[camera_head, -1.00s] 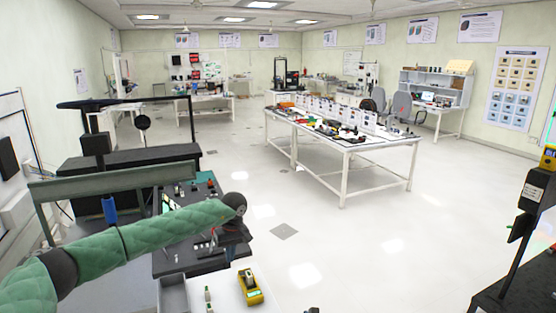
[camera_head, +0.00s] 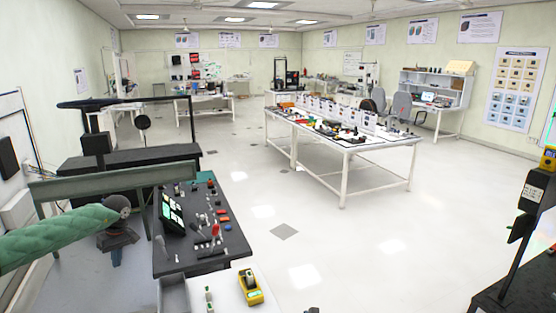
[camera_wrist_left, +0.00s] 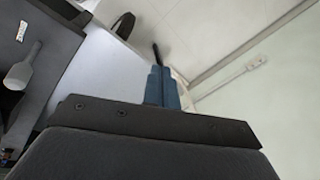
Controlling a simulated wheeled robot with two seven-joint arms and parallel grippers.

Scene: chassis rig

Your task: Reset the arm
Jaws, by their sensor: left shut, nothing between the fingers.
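My left arm, in a green quilted sleeve, comes in from the left in the head view. My left gripper (camera_head: 116,256) hangs down at its end, left of the dark workbench and apart from it. In the left wrist view, the two blue fingers of my left gripper (camera_wrist_left: 162,88) lie side by side, closed, with nothing between them. My right gripper is in neither view.
The dark workbench (camera_head: 205,255) carries a tilted black panel (camera_head: 172,213) and several small parts. A yellow device (camera_head: 250,286) lies on the white surface in front. A green beam (camera_head: 110,180) stands behind my left arm. The floor (camera_head: 340,245) to the right is clear.

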